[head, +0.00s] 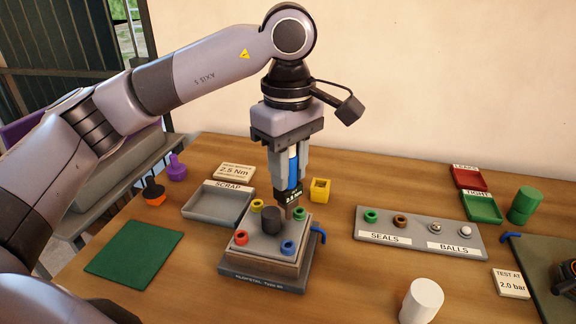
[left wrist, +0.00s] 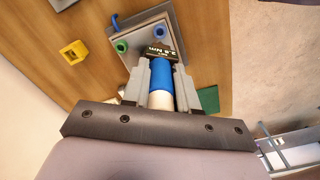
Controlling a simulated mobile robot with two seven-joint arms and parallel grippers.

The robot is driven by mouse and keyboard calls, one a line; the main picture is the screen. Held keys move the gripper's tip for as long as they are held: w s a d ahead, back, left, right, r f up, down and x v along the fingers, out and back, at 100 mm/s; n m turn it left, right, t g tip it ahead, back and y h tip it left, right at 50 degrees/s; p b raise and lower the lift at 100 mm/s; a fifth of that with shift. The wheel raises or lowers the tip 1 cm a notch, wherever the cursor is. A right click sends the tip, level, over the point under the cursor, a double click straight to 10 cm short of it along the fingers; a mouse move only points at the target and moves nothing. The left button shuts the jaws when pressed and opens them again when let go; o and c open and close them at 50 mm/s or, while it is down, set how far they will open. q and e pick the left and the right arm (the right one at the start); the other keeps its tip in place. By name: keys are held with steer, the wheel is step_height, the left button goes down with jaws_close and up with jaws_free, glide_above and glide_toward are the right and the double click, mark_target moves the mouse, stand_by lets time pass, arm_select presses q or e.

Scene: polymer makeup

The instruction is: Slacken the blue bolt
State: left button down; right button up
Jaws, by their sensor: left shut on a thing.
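The blue bolt (head: 288,246) sits at the front right corner of the pale plate on the pump block (head: 262,278). It also appears as a blue ring in the left wrist view (left wrist: 122,31). My left gripper (head: 290,188) is shut on an upright torque driver with a blue and white grip (head: 293,168) and a small dark display. The driver (left wrist: 160,78) also shows between the fingers in the left wrist view. Its lower end is close by the green bolt (head: 299,214), behind the blue bolt; contact cannot be told. My right gripper is not in view.
The plate also bears a red bolt (head: 241,237), a yellow bolt (head: 257,205) and a dark central cylinder (head: 271,219). A blue lever (head: 318,236) sticks out right. Around stand a scrap tray (head: 190,213), yellow block (head: 320,190), parts tray (head: 420,226) and white cylinder (head: 421,300).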

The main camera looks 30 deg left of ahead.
mark_target(288, 206)
arm_select(q)
steer(key=shift+f+b, duration=2.05)
steer(key=shift+f, duration=0.7)
steer(key=shift+f+b, duration=1.15)
steer(key=c, duration=0.8)
jaws_free()
steer(key=shift+r+p, duration=0.35)
steer(key=shift+r, duration=3.25)
